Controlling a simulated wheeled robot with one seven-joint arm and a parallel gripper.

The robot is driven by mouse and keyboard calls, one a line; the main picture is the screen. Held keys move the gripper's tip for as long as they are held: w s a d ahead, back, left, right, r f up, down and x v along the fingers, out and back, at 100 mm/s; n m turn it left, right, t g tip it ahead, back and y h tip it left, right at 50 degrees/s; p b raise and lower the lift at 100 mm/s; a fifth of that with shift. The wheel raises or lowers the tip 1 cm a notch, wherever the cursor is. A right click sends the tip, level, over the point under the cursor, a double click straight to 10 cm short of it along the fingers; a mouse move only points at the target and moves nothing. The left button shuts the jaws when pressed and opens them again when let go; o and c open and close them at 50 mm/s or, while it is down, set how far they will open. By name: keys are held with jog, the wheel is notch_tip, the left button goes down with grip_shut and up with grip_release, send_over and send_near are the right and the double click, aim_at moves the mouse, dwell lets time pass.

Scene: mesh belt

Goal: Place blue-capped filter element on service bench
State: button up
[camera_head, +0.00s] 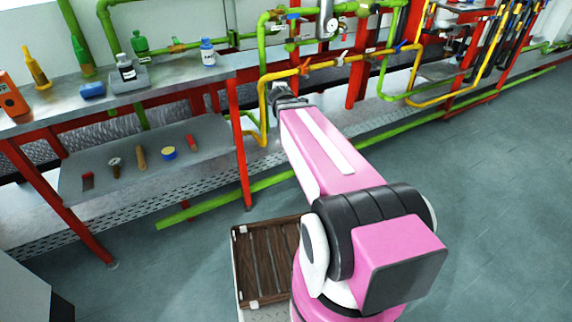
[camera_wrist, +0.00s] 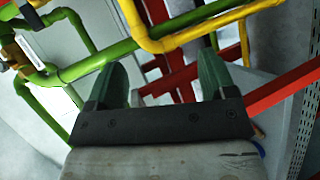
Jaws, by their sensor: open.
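My gripper (camera_wrist: 160,76) is open in the wrist view, with two dark green fingers set wide apart and nothing held between them. Behind them are red bars and yellow and green pipes. In the head view, the arm's far end reaches the yellow pipe, right of the bench, and its fingers are hard to make out. The grey bench (camera_head: 170,78) stands on red legs at the left. A small blue-and-white bottle-like item (camera_head: 207,56) stands upright near its right end. I cannot tell whether this is the blue-capped filter element; no other clear match shows.
Several bottles and a blue block (camera_head: 92,91) occupy the bench top. A lower shelf (camera_head: 210,155) holds several small tools. Yellow pipes (camera_head: 330,62) and green pipes crowd the arm's end. A brown slatted crate (camera_head: 238,255) is on the floor. Floor at right is clear.

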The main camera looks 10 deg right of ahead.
jog(key=s+a+f+m+g+y, duration=0.1)
jog(key=s+f+m+g, duration=0.5)
jog(key=s+f, duration=0.3)
jog(key=s+a+f+m+g+y, duration=0.1)
jog(key=s+f+m+g, duration=0.6)
jog(key=s, duration=0.7)
notch_tip(320, 180, down, 2)
jog(key=shift+s+a+m+g+y, duration=0.15)
jog(key=shift+a+m+g+y, duration=0.15)
jog(key=shift+m, duration=0.8)
